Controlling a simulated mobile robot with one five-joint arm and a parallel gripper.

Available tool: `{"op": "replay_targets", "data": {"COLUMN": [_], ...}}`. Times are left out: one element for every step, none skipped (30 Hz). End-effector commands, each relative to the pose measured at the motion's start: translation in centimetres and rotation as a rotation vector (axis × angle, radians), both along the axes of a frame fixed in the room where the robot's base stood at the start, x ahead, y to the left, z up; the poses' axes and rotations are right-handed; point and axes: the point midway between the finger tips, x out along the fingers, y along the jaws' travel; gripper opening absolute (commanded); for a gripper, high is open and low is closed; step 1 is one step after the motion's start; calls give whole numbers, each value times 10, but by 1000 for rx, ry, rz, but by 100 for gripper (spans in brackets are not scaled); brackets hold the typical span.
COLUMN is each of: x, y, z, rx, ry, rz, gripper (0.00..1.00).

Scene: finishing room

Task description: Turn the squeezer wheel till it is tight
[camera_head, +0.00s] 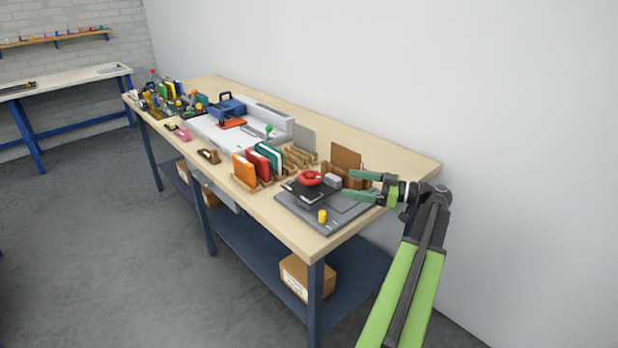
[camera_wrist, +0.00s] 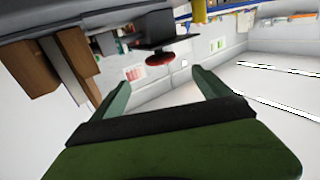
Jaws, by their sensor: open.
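The squeezer wheel is a red ring-shaped wheel (camera_head: 309,177) on a dark grey press near the right end of the workbench. A black block lies under it on the grey base plate (camera_head: 340,213). The wheel also shows in the wrist view (camera_wrist: 160,58), upper middle, beyond the fingertips. My gripper (camera_head: 353,185) is open, with green fingers pointing left toward the wheel. It is to the right of the wheel and apart from it, with nothing between the fingers. A small light grey block (camera_head: 333,181) shows between wheel and gripper in the head view.
A yellow knob (camera_head: 322,216) stands on the plate's front corner. Orange, red and green books (camera_head: 256,165) stand in a wooden rack to the left. Brown boards (camera_head: 345,160) stand behind. The wall runs close behind the workbench (camera_head: 290,232).

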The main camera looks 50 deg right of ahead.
Motion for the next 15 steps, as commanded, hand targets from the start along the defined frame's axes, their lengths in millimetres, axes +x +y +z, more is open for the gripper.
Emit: {"op": "replay_targets", "data": {"x": [13, 19, 29, 36, 43, 53, 60, 67, 75, 82, 88, 95, 100, 104, 109], "y": [9, 12, 17, 21, 24, 29, 32, 36, 40, 43, 46, 49, 52, 54, 55], "z": [0, 0, 0, 0, 0, 0, 0, 0, 0, 0, 0, 0, 0, 0, 0], "rx": [0, 0, 0, 0, 0, 0, 0, 0, 0, 0, 0, 0, 0, 0, 0], "ry": [0, 0, 0, 0, 0, 0, 0, 0, 0, 0, 0, 0, 0, 0, 0], "rz": [6, 5, 7, 7, 7, 8, 8, 9, 8, 9, 9, 8, 9, 9, 7], "gripper": [88, 88, 88, 88, 88, 88, 88, 88, 88, 88, 88, 88, 88, 88, 88]}}
